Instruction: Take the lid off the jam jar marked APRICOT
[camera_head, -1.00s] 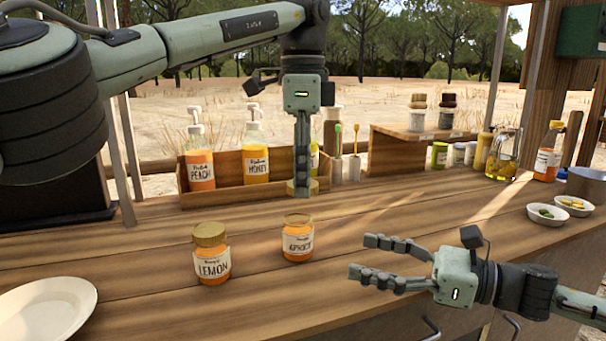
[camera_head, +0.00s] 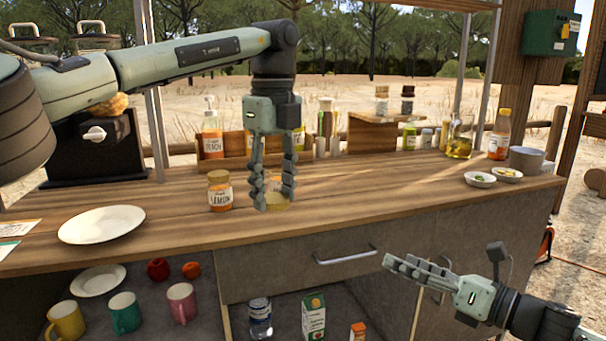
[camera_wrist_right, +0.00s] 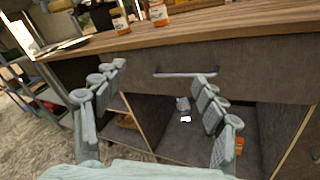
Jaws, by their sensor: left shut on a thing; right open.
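My left gripper (camera_head: 272,196) is shut on a gold lid (camera_head: 275,204) and holds it low over the front of the counter. The apricot jar (camera_head: 277,183) stands behind these fingers and is mostly hidden in the head view. A labelled orange jar beside the lemon jar shows at the top of the right wrist view (camera_wrist_right: 158,14). The lemon jar (camera_head: 220,192), with its gold lid on, stands to the left. My right gripper (camera_head: 394,262) is open and empty in front of the drawer, below the counter top; its spread fingers show in the right wrist view (camera_wrist_right: 161,76).
A white plate (camera_head: 102,225) lies on the counter's left. A wooden bottle rack (camera_head: 215,163) stands behind the jars. Small bowls (camera_head: 480,180) sit at the right. A drawer handle (camera_head: 345,256) sticks out below the counter edge.

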